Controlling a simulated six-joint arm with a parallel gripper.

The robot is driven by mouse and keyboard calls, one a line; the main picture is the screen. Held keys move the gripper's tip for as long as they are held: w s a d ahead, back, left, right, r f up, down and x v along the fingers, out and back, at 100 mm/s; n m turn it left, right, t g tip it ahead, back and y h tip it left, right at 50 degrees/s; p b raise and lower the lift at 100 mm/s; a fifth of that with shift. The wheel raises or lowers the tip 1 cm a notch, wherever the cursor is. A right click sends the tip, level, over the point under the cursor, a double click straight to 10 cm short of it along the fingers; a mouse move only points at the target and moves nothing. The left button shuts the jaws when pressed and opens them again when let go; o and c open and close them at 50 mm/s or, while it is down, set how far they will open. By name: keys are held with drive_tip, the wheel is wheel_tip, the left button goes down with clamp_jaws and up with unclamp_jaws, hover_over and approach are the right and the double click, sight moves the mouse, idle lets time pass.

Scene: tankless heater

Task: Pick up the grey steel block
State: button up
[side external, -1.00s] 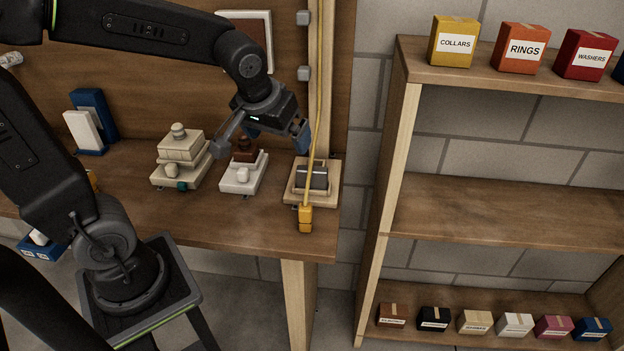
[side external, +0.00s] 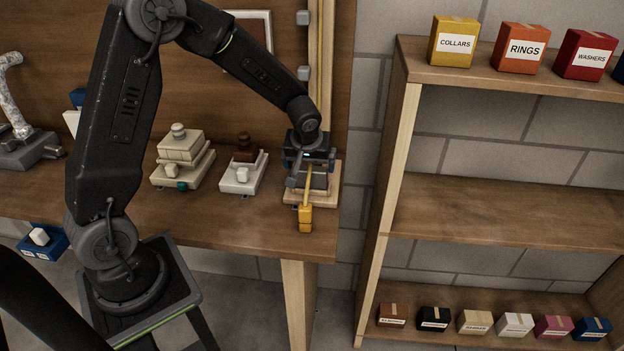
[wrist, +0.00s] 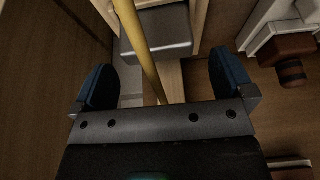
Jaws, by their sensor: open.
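The grey steel block (side external: 318,180) sits on a pale wooden holder (side external: 330,197) at the right end of the bench; my gripper partly hides it in the side view. In the wrist view the block (wrist: 160,34) shows at the top, beyond my fingertips. My gripper (side external: 308,176) is at the holder, pointing down. In the wrist view its two blue-padded fingers (wrist: 164,84) are wide apart, with no block between them. A yellow cord (wrist: 137,45) runs between the fingers and crosses in front of the block.
The cord ends in a yellow plug (side external: 305,218) at the bench front edge. A white base with a brown knob (side external: 244,172) and a cream stacked block (side external: 182,150) stand to the left. Shelves (side external: 500,210) with labelled boxes stand to the right.

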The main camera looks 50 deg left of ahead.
sight(312, 169)
drive_tip(key=shift+x, duration=2.95)
drive_tip(key=shift+w, duration=0.2)
drive_tip(key=shift+c, duration=0.3)
drive_tip(key=c, duration=0.8)
drive_tip(key=shift+c, duration=0.2)
drive_tip(key=shift+r, duration=0.1)
